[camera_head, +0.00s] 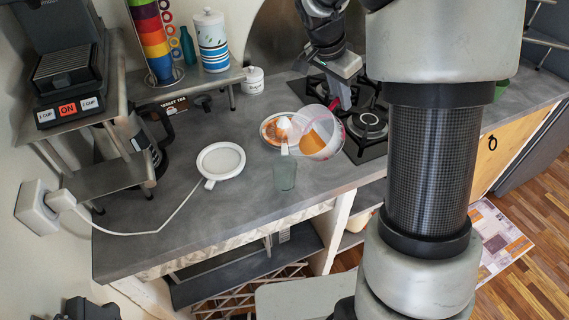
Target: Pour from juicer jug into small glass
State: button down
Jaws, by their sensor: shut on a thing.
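The juicer jug (320,138) is a clear vessel with orange juice inside and a pinkish rim. It is tilted, with its mouth facing right and toward the camera, and seems to be held above the counter. My gripper (337,103) reaches down from above and is shut on the jug at its upper right side; the exact grip is small and partly hidden. The small glass (285,174) is greenish, translucent and upright on the counter, below and left of the jug. I see no juice in it. The jug is apart from the glass.
A white round juicer base (221,162) sits to the left, its cord running to a wall plug (37,207). A black gas hob (366,126) is to the right. The counter's front left is clear.

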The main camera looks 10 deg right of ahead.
jog(key=shift+s+a+r+t+h+b, duration=0.3)
jog(key=shift+a+r+h+b, duration=0.3)
jog(key=shift+r+b, duration=0.15)
jog(key=shift+s+a+r+t+h+b, duration=0.3)
jog(key=shift+a+r+h+b, duration=0.25)
jog(key=shift+r, duration=0.3)
dwell(2.5)
jog(key=shift+s+a+r+t+h+b, duration=0.1)
jog(key=shift+s+a+t+h+b, duration=0.15)
jog(key=shift+a+b, duration=0.25)
jog(key=shift+s+a+r+t+h+b, duration=0.1)
jog(key=shift+a+h+b, duration=0.25)
jog(key=shift+b, duration=0.25)
dwell(2.8)
